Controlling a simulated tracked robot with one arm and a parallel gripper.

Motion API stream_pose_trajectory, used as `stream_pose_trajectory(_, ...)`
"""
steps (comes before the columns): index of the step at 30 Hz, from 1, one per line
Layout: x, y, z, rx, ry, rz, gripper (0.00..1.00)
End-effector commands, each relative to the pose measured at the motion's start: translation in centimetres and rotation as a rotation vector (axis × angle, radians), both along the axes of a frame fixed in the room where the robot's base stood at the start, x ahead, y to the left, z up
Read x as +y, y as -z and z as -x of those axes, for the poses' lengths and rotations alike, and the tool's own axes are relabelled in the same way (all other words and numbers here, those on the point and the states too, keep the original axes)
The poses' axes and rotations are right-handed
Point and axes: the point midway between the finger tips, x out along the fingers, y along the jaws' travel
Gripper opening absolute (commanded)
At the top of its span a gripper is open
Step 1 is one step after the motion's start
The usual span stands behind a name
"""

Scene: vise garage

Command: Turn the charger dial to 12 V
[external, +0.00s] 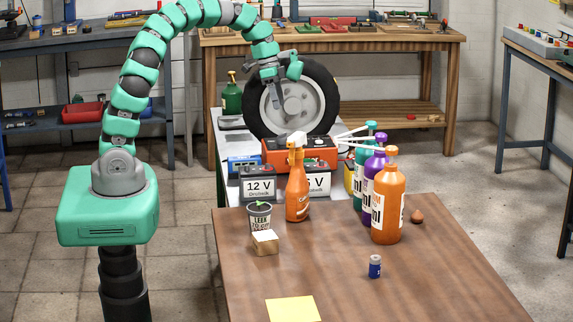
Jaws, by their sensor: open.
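An orange-red box (326,151) with dark fittings on top stands on the light bench, below the wheel; it looks like the charger. Its dial and setting cannot be made out at this size. A battery labelled 12 V (260,187) stands in front of it at the left. A second one, whose label shows only part and ends in V (319,184), is partly hidden by the orange spray bottle (297,192). My gripper (284,84) is open and empty, pointing down in front of the wheel, above and apart from the orange-red box.
A large wheel (292,96) stands upright behind the orange-red box. A blue device (241,164) sits left of it. Several bottles, such as an orange one (387,200), stand on the brown table (440,275) at the right. A pot (259,217) stands at the table's left.

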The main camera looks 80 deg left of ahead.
Motion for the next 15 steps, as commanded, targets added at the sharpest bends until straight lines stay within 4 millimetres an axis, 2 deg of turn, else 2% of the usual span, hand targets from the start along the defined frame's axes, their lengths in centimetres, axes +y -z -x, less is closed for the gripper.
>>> stream_pose_trajectory(5,0.2,-1.1,-0.2,0.111,-0.328,-0.001,0.53)
stream_pose_trajectory(15,-0.9,-2.2,-1.0,0.266,-0.939,-0.026,0.53)
